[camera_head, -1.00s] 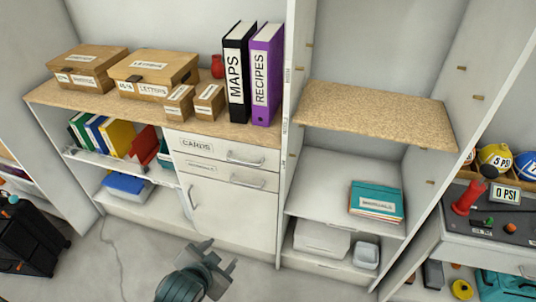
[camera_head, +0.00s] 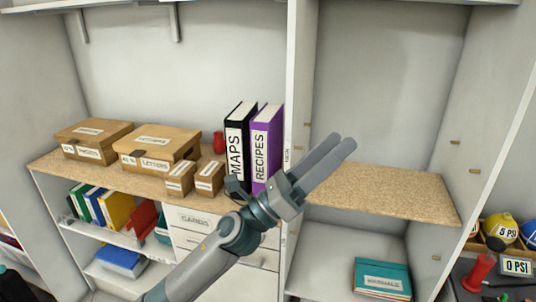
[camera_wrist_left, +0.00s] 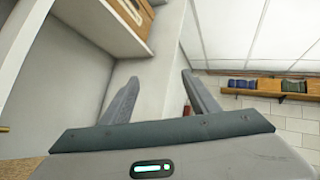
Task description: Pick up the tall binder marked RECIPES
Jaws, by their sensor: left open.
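The tall purple RECIPES binder (camera_head: 265,145) stands upright on the wooden shelf top, close to the white upright panel on its right. A black MAPS binder (camera_head: 238,137) stands beside it on the left. My left gripper (camera_head: 335,155) is in front of the panel, right of the RECIPES binder, its fingers pointing up and right. It is open and empty; its two fingers (camera_wrist_left: 158,95) show apart in the left wrist view, with no binder between them. My left arm hides the lower part of the binders' surroundings. My right gripper is not in view.
Cardboard LETTERS boxes (camera_head: 155,148), small boxes (camera_head: 209,178) and a red vase (camera_head: 219,142) stand left of the binders. The white panel (camera_head: 297,80) separates them from a bare wooden shelf (camera_head: 395,192). A teal MANUALS stack (camera_head: 383,278) lies lower right.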

